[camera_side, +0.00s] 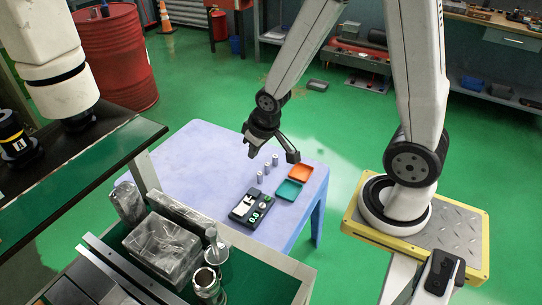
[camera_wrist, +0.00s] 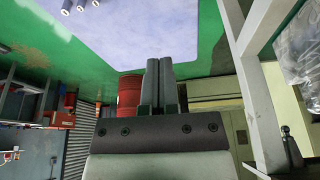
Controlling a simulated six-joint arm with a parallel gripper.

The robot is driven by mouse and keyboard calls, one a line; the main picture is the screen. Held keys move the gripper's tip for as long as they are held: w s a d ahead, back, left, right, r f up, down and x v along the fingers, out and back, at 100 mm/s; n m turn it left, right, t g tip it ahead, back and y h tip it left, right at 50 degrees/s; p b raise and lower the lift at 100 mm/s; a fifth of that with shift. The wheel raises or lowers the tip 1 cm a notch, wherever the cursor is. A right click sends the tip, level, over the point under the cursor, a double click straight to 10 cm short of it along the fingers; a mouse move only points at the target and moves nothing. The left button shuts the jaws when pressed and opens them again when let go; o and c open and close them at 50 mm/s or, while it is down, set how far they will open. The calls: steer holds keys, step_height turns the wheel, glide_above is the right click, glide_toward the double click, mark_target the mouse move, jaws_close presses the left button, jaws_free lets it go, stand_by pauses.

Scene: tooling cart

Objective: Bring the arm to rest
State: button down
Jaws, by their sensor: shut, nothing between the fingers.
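My gripper (camera_side: 252,154) hangs above the lavender table (camera_side: 190,150) in the side view, close above the back of a row of small grey cylinders (camera_side: 267,168). In the wrist view my gripper (camera_wrist: 159,62) has its two dark fingers together with nothing between them. The cylinders stand upright on the table, apart from the fingers. Their tops show at the upper edge of the wrist view (camera_wrist: 80,6).
An orange tray (camera_side: 300,173) and a teal tray (camera_side: 289,190) lie right of the cylinders. A black device with a display (camera_side: 250,209) is in front. A green-topped cart (camera_side: 260,275) holding wrapped blocks (camera_side: 163,249) stands nearer. A red drum (camera_side: 118,60) stands behind.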

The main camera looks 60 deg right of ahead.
steer(key=s+a+r+n+g, duration=0.1)
steer(key=s+a+r, duration=0.2)
steer(key=s, duration=0.2)
steer(key=shift+a+r+y, duration=0.15)
steer(key=shift+r+y, duration=0.1)
steer(key=shift+y, duration=0.05)
